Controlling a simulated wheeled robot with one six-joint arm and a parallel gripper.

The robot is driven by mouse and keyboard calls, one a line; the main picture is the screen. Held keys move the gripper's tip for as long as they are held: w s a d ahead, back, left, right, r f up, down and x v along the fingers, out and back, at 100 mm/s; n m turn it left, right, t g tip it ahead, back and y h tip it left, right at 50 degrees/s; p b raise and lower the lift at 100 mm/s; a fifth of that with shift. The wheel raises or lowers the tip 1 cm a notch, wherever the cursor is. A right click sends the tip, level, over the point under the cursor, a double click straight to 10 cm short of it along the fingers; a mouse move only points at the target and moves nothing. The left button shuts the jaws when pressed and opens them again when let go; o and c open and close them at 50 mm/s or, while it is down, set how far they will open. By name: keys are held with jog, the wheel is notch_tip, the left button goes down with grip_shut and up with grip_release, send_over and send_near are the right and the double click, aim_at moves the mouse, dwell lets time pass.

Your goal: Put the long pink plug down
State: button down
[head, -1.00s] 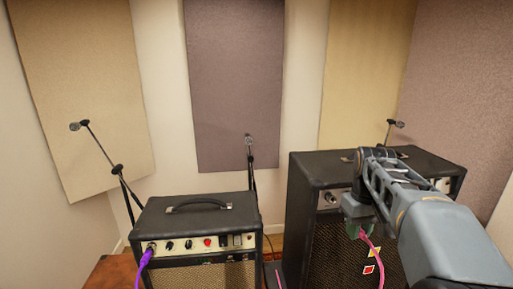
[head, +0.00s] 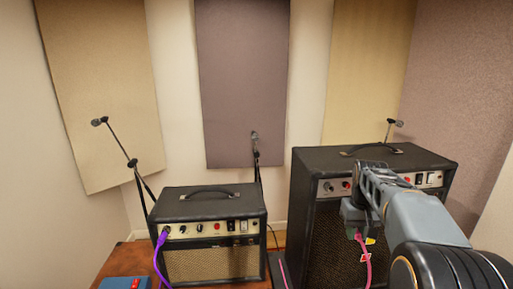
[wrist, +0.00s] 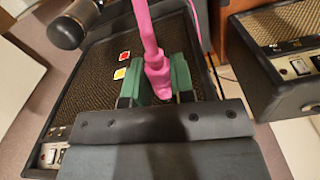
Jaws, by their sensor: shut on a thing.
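The pink plug (wrist: 158,75) is held between the green finger pads of my gripper (wrist: 160,82) in the wrist view. Its pink cable runs up and away from the pads there. In the head view, my gripper (head: 353,230) is in front of the large black amp (head: 318,235), and the pink cable (head: 366,265) hangs below it. The plug itself is hidden by the gripper in the head view. My gripper is shut on the plug, and the plug is clear of the amp's control panel.
A smaller amp (head: 212,200) with a purple cable (head: 159,255) plugged in stands at left on a brown wooden surface (head: 112,270). A blue pedal (head: 125,283) is at the lower left edge. Microphone stands (head: 145,190) rise behind. A dark microphone (wrist: 66,32) shows in the wrist view.

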jog(key=w+a+f, duration=0.1)
jog(key=a+f, duration=0.1)
jog(key=f, duration=0.7)
jog(key=w+a+f, duration=0.2)
jog(key=a+f, duration=0.1)
jog(key=f, duration=0.6)
jog(key=s+a+f, duration=0.3)
jog(key=f, duration=0.3)
jog(key=s+a+f, duration=0.3)
jog(key=f, duration=0.4)
jog(key=shift+s+f+n, duration=0.2)
jog(key=shift+f+n, duration=0.1)
